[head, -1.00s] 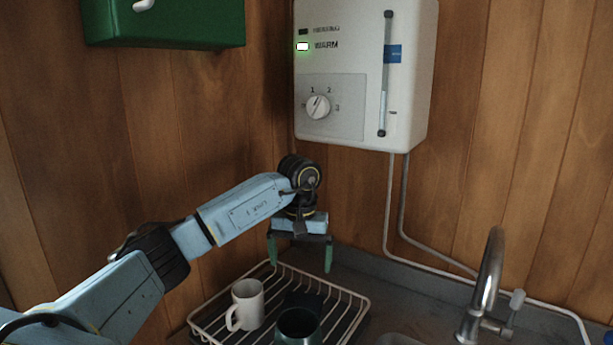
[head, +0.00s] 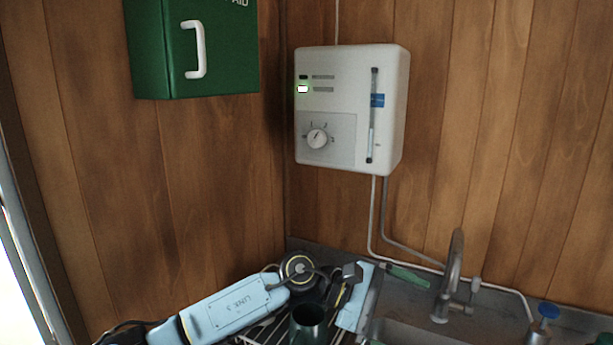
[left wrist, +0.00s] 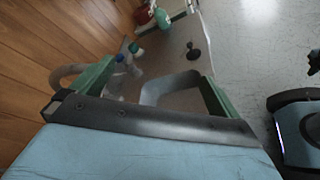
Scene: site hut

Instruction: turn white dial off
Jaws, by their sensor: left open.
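The white dial (head: 317,138) sits on a grey panel at the lower left of a white wall heater (head: 348,110). Its pointer line leans up and to the right, among small marks too blurred to read. A green-white light (head: 303,89) is lit above it. My left gripper (head: 395,298) is low over the counter by the sink, well below the dial and apart from it. My right gripper is not in view.
A green first-aid box (head: 165,50) hangs left of the heater. A dark green mug (head: 307,318) stands in the dish rack below my left arm. The tap (head: 452,275) is right of the gripper. Bottles (left wrist: 125,62) show in the left wrist view. The wall below the dial is clear.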

